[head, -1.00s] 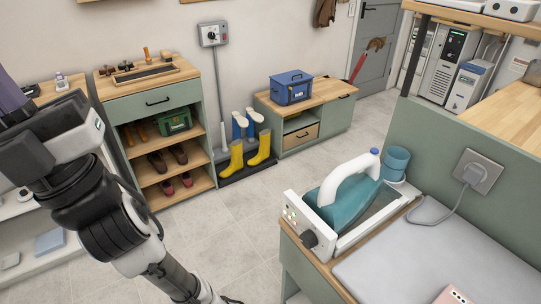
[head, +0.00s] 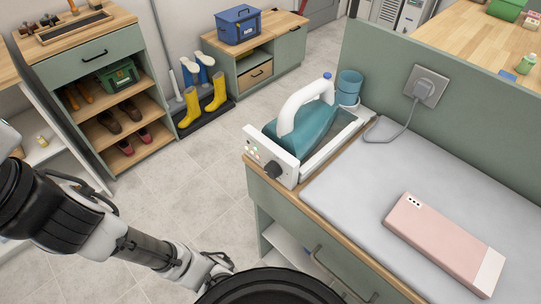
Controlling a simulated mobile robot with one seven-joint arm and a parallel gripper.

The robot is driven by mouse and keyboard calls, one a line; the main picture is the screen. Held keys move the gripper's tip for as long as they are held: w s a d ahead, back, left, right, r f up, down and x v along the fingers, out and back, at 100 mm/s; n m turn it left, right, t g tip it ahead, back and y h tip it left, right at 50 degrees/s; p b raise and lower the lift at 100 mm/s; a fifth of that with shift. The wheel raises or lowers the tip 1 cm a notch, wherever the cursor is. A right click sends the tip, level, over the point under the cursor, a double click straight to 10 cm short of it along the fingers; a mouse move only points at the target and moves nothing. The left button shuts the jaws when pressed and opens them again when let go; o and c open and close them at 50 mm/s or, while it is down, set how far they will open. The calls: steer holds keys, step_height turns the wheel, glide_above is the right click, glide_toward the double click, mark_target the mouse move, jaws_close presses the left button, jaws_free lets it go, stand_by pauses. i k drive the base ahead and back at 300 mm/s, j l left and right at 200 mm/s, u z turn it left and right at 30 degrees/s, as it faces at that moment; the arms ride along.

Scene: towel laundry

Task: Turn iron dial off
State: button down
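The teal iron (head: 303,130) with a white handle rests in a white stand at the left end of the ironing surface. The black dial (head: 272,169) is on the stand's white front panel (head: 262,152), with small indicator lights beside it. Its pointer setting is too small to read. My arm (head: 145,245) crosses the lower left, below and left of the dial and well apart from it. My gripper's fingers do not show; the arm's end runs behind a black round part at the bottom edge.
A grey pad (head: 365,180) covers the cabinet top (head: 265,195), with a pink box (head: 445,240) on it. A cord runs to the wall socket (head: 425,87). Tiled floor (head: 200,165) is clear left of the cabinet. Yellow boots (head: 205,100) stand farther back.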

mark_target(272, 169)
steer(key=k+l+u, duration=0.15)
steer(key=k, duration=0.3)
steer(key=k+l+u, duration=0.15)
steer(key=k+l, duration=0.15)
steer(key=k, duration=0.15)
